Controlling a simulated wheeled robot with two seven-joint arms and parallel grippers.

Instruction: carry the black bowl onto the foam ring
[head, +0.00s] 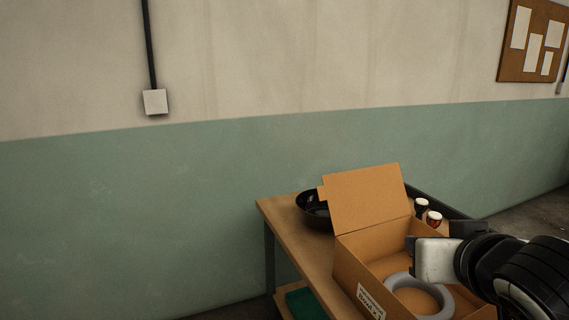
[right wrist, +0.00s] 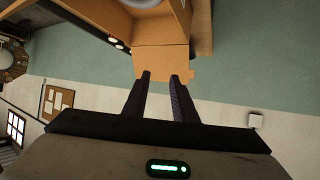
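The black bowl (head: 309,215) stands on the wooden table, left of the open cardboard box. The box's raised flap hides its right part. The grey foam ring (head: 447,297) lies inside the box; a pale piece of what looks like it shows at the top of the right wrist view (right wrist: 143,3). My right gripper (head: 413,247) is over the box, above the ring and right of the bowl. In the right wrist view its fingers (right wrist: 160,76) are apart with nothing visibly held between them; the box flap shows beyond their tips. My left gripper is in neither view.
The cardboard box (head: 345,262) has a tall raised flap (head: 368,200) between the bowl and my right gripper. Two white-capped jars (head: 433,218) stand behind the box. The wooden table (head: 285,222) has a bare strip left of the box. A green item (head: 306,303) lies below.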

